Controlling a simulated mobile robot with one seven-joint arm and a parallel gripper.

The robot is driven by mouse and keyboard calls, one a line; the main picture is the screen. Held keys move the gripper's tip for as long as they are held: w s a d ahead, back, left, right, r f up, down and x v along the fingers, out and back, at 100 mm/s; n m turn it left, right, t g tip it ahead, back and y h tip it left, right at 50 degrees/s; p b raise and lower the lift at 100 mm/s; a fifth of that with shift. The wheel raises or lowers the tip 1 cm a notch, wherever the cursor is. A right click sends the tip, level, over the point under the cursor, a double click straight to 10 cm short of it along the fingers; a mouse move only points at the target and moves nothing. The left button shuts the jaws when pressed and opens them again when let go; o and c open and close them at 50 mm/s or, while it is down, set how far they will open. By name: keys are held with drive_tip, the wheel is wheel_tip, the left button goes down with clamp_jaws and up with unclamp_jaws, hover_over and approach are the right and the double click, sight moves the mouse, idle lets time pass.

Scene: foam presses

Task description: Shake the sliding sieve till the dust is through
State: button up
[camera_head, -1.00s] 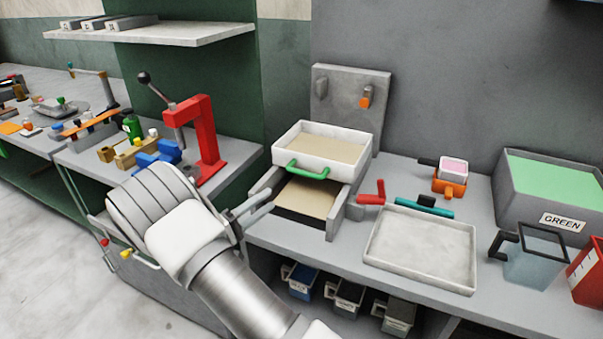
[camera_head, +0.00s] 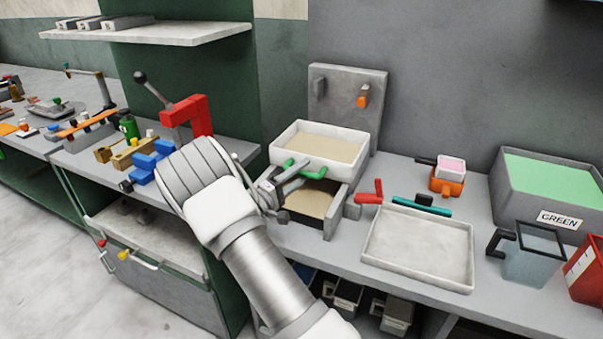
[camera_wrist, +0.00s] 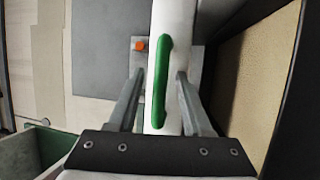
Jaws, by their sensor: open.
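The sliding sieve (camera_head: 336,146) is a white square tray with tan dust in it, seated on a grey frame in the head view. Its green handle (camera_wrist: 161,80) is on the side facing me. My gripper (camera_head: 288,178) is open at the handle. In the wrist view the two fingers (camera_wrist: 156,85) stand on either side of the handle, apart from it as far as I can see. A lower bin with tan dust (camera_head: 312,200) shows under the sieve. Part of the frame is hidden behind my gripper.
A red lever press (camera_head: 205,115) and blue blocks (camera_head: 152,157) stand to the left. A shallow white tray (camera_head: 418,248) lies to the right, with a red crank (camera_head: 370,194) beside it. A clear jug (camera_head: 533,255) and the green-filled bin (camera_head: 555,218) are farther right.

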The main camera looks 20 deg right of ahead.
clamp_jaws()
idle(1.4)
